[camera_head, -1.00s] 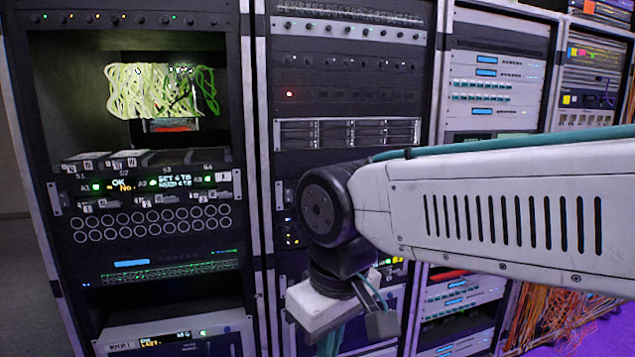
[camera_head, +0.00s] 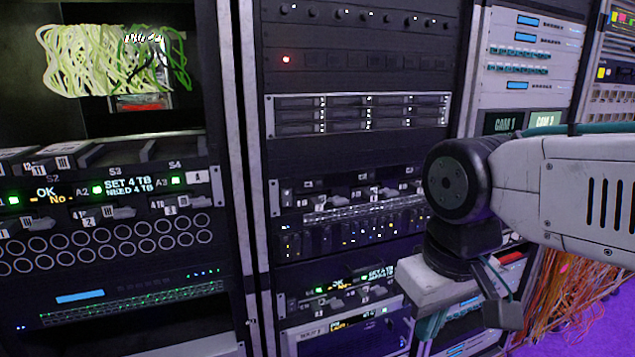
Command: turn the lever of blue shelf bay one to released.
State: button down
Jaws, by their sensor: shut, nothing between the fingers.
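No shelf here is plainly blue, and I cannot tell which lever is bay one of the blue shelf. A shelf unit with small grey levers (camera_head: 124,212) is in the left rack, under bays marked S2, S3 and S4. The middle rack has another row of levers (camera_head: 340,195) and a lower small-display unit (camera_head: 345,290), partly behind my arm. Lever positions are too small to read. My gripper (camera_head: 430,325) hangs below my wrist at the lower right, in front of the middle rack. It is shut and empty, apart from the levers; its tips are not clear.
Pale green cables (camera_head: 100,60) bunch in the upper left bay. A rack post (camera_head: 240,150) divides the left and middle racks. Orange cables (camera_head: 575,290) hang at the lower right over a purple floor. Open space lies before the left rack.

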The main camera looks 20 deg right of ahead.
aim_at(336, 200)
jog(key=u, duration=0.55)
jog(key=k, duration=1.3)
jog(key=z, duration=0.2)
jog(key=i, duration=0.75)
jog(key=z, duration=0.35)
